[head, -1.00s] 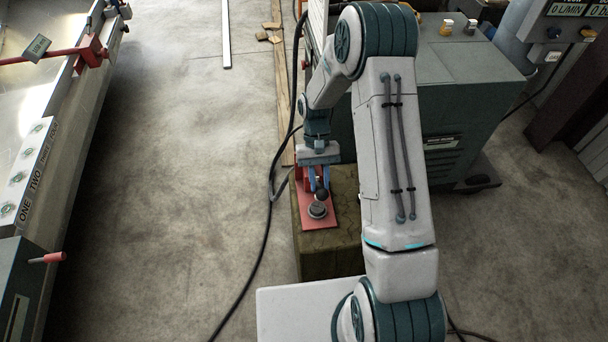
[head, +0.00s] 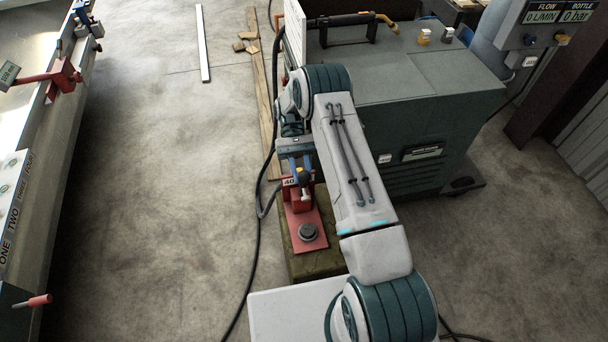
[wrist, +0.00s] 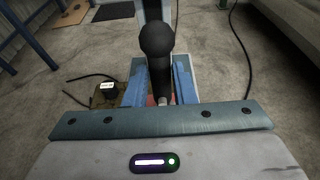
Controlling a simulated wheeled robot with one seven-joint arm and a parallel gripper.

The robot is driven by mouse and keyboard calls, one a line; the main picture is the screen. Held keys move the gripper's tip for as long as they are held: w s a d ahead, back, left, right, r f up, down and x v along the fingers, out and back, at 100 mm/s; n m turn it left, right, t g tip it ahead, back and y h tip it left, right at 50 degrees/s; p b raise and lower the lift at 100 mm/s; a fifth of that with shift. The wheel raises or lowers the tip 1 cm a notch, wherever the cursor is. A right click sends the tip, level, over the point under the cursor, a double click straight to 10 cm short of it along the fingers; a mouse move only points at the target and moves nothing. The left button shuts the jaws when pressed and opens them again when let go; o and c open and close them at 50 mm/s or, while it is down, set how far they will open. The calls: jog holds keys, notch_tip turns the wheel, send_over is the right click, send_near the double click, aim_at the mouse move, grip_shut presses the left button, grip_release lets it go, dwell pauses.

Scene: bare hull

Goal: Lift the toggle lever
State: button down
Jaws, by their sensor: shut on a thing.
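The toggle lever (wrist: 157,62) has a dark rounded knob and rises upright between my gripper's two blue fingers in the wrist view. My gripper (wrist: 160,92) is shut on the lever below the knob. In the head view my gripper (head: 295,168) is over the red clamp block (head: 301,197), which carries a "40" label. The clamp's red base plate (head: 306,216) lies on a mottled green-brown block. A dark round disc (head: 307,232) sits at the plate's near end. My fingers and arm partly hide the lever in the head view.
A grey-green cabinet (head: 415,85) stands close on the right of my arm. A black cable (head: 257,240) runs along the floor to the left of the clamp. A long bench (head: 45,130) with red handles is at the far left, with clear floor between.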

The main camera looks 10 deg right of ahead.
jog(key=shift+w+g, duration=0.25)
jog(key=shift+g, duration=0.05)
dwell(0.4)
jog(key=c, duration=1.2)
grip_release()
jog(key=shift+w, duration=0.1)
jog(key=shift+r+p, duration=0.25)
jog(key=shift+p, duration=0.15)
jog(key=s+d+r+p, duration=0.1)
jog(key=s+d+r, duration=0.4)
jog(key=d+r, duration=0.5)
jog(key=shift+d+r, duration=0.25)
